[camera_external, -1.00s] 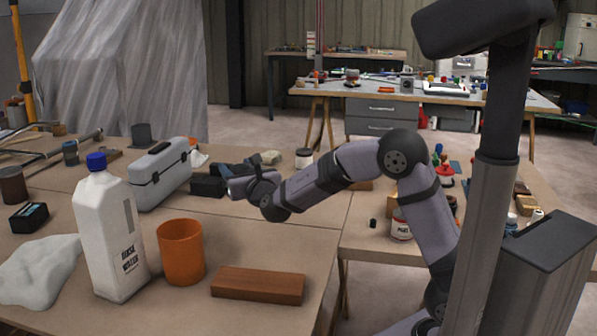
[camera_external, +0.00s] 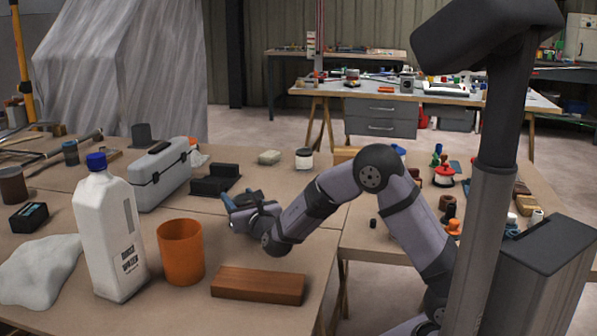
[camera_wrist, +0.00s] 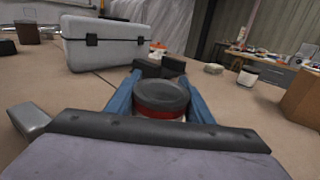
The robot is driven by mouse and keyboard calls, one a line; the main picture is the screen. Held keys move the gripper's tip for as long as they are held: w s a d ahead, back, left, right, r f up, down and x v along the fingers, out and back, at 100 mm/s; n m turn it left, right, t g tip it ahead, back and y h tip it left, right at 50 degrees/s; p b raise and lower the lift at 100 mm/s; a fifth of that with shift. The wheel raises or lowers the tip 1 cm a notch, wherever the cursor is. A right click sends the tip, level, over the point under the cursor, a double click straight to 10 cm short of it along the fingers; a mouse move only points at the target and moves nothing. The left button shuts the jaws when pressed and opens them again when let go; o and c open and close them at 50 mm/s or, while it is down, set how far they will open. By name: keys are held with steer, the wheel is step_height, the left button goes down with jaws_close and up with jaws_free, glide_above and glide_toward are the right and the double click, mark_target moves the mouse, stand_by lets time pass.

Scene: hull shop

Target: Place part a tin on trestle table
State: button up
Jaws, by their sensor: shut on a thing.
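My gripper (camera_external: 236,200) is low over the brown table (camera_external: 205,226), behind the orange cup. In the wrist view its blue fingers (camera_wrist: 158,88) are shut on a tin (camera_wrist: 160,100) with a dark grey lid and a red band. The tin looks upright between the fingers. Its lower part is hidden, and I cannot tell whether its bottom touches the table. In the external view the gripper hides most or all of the tin.
Near the gripper are an orange cup (camera_external: 181,252), a wooden block (camera_external: 258,284), a white bottle (camera_external: 112,240), a grey toolbox (camera_external: 160,175), a black stepped block (camera_external: 213,182) and a white jar (camera_external: 304,159). The tabletop right of the gripper is fairly clear.

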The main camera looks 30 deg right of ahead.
mark_target(243, 197)
steer(key=shift+f, duration=0.5)
steer(key=shift+f, duration=0.2)
steer(key=o, duration=1.3)
steer(key=shift+r, duration=0.2)
steer(key=s, duration=0.3)
steer(key=shift+a+f, duration=0.1)
steer(key=shift+a, duration=0.05)
step_height(243, 197, up, 6)
steer(key=shift+f+p, duration=0.25)
steer(key=shift+p, duration=0.05)
steer(key=shift+r, duration=0.8)
